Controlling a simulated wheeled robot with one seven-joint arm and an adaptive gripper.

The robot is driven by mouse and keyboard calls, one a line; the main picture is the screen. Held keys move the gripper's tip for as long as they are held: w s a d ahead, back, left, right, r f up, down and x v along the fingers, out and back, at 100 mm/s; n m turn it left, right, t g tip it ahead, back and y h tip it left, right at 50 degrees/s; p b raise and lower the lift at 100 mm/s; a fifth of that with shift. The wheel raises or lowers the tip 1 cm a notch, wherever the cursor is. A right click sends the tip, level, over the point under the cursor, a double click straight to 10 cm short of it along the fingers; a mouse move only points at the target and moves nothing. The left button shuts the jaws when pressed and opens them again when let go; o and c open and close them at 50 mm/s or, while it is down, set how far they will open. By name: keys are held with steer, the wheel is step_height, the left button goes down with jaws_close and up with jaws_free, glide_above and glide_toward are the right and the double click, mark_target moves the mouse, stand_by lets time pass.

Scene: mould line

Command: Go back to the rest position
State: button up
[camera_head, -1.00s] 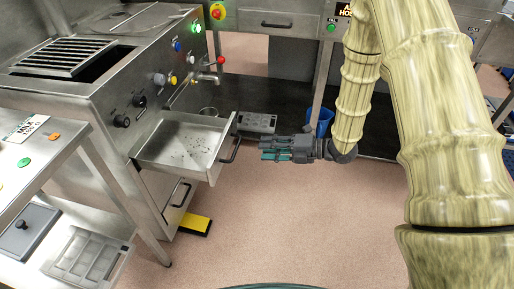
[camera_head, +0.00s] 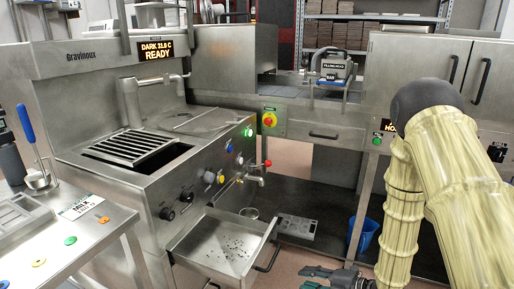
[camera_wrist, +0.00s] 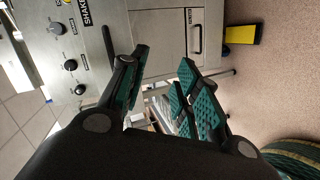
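My gripper (camera_head: 338,277) is at the bottom edge of the head view, below and right of the pulled-out drawer, partly cut off by the frame. In the wrist view my gripper (camera_wrist: 160,95) has its two green-padded fingers spread apart, with nothing between them. It is open and empty, and touches nothing that I can see. My arm comes down along the right side of the head view.
The steel drawer (camera_head: 218,246) with dark crumbs stands out from the machine (camera_head: 120,160). A grey slotted block (camera_head: 297,227) and a blue bucket (camera_head: 364,233) are on the dark floor area behind. A table (camera_head: 75,235) is at left. Open floor shows in the wrist view.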

steer(key=s+d+f+m+g+h, duration=0.25)
steer(key=s+f+m+h, duration=0.25)
steer(key=s+f+m, duration=0.7)
steer(key=s+d+f+m+g+h, duration=0.25)
steer(key=s+f+m+h, duration=0.25)
steer(key=s+f+m, duration=0.7)
steer(key=s+r+m+g+h, duration=0.1)
steer(key=s+r+m+g, duration=0.15)
steer(key=s, duration=0.75)
step_height(320, 180, up, 15)
steer(key=p, duration=1.5)
steer(key=shift+d+n, duration=0.15)
steer(key=shift+n, duration=0.3)
steer(key=shift+w+f+g, duration=0.1)
steer(key=shift+g, duration=0.15)
